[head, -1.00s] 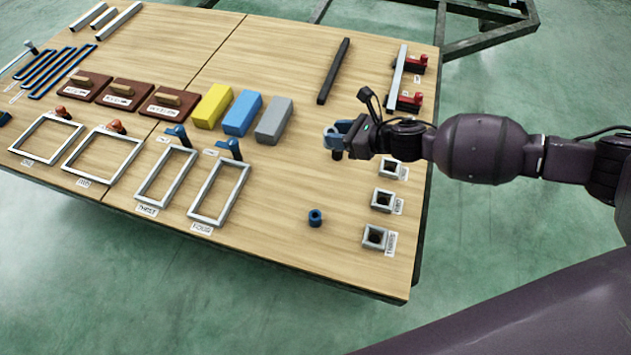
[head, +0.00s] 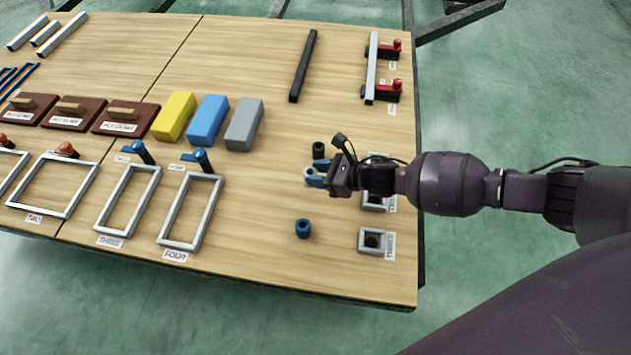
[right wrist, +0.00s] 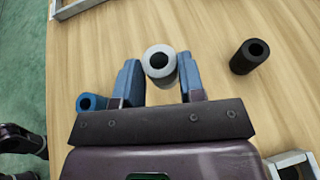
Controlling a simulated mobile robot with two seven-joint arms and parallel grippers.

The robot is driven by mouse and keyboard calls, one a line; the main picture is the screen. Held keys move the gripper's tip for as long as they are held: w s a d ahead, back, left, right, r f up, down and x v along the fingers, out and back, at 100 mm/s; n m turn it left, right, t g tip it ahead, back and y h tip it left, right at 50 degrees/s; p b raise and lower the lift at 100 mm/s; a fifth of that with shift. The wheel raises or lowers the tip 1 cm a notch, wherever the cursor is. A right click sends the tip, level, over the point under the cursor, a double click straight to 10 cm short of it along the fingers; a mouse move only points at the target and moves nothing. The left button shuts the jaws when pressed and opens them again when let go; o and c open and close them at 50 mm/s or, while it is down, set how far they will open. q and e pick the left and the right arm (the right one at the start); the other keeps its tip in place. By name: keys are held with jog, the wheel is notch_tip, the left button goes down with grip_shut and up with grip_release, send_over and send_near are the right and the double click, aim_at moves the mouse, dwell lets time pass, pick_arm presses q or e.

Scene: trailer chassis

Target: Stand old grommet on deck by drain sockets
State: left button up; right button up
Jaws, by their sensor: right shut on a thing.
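My right gripper (head: 312,177) is over the deck, its blue fingers shut on a pale grey grommet (right wrist: 160,66), a short hollow cylinder. I cannot tell whether this grommet touches the deck. A black grommet (head: 318,150) stands upright just behind the gripper; the right wrist view shows it apart from the fingers (right wrist: 249,56). A blue grommet (head: 303,229) stands nearer the front edge, and in the right wrist view it shows beside a finger (right wrist: 91,102). Square drain sockets (head: 375,241) line the right edge; my arm partly covers the farther ones. My left gripper is not in view.
The frame labelled FOUR (head: 190,211) lies to the left. A grey block (head: 244,124) and a black bar (head: 303,66) lie farther back.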

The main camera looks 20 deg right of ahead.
notch_tip(320, 180, down, 4)
jog(key=shift+f+b, duration=0.1)
jog(key=shift+b, duration=0.7)
jog(key=shift+f, duration=0.15)
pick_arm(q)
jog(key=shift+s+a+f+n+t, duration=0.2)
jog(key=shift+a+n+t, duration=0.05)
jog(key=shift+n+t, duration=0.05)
pick_arm(e)
jog(key=shift+w, duration=0.1)
jog(key=shift+r, duration=0.2)
jog(key=shift+f, duration=0.1)
jog(key=shift+f, duration=0.25)
jog(key=o, duration=0.9)
jog(key=shift+r, duration=0.15)
